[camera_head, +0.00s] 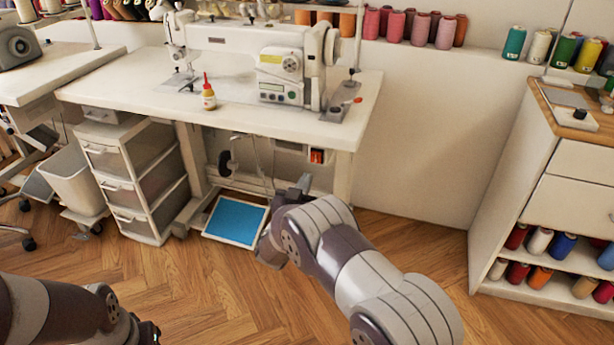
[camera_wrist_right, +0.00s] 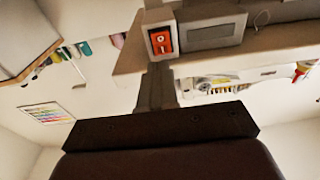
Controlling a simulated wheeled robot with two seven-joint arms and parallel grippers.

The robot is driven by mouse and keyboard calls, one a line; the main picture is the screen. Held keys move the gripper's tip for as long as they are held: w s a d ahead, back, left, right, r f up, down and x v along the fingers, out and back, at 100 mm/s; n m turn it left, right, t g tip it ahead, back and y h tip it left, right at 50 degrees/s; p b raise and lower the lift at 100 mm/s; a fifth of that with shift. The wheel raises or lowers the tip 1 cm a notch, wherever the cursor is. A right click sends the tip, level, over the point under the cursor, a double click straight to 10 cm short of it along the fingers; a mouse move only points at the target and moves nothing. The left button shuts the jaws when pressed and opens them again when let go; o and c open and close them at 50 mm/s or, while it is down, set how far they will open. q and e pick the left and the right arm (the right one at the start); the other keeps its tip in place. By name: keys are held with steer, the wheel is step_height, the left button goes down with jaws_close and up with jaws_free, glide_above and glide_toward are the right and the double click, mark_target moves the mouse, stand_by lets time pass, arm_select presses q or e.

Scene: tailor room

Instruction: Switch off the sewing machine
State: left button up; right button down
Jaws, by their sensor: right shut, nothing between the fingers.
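The white sewing machine (camera_head: 225,38) stands on a white table (camera_head: 120,80). Its red-orange rocker switch (camera_head: 317,156) sits in a housing under the tabletop's right part. In the right wrist view, which is upside down, the switch (camera_wrist_right: 161,41) shows O and I marks. I cannot tell which side is pressed in. My right gripper (camera_head: 303,183) is shut and empty, just below the switch in the head view. In the wrist view its fingers (camera_wrist_right: 156,84) point towards the switch; I cannot tell whether they touch it.
A blue-topped pedal (camera_head: 235,220) lies on the floor under the table. A drawer unit (camera_head: 140,180) stands under the table's left side. A small red-capped bottle (camera_head: 209,98) stands on the table. A white cabinet (camera_head: 560,200) is at right, with clear floor before it.

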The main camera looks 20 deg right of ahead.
arm_select(q)
steer(key=shift+w+d+r+p, duration=0.15)
steer(key=shift+w+r+p, duration=0.05)
steer(key=shift+r+p, duration=0.3)
steer(key=shift+w+d+r+p, duration=0.15)
steer(key=shift+r+p, duration=0.2)
steer(key=shift+r, duration=0.25)
arm_select(e)
steer(key=v, duration=0.7)
steer(key=shift+f, duration=0.3)
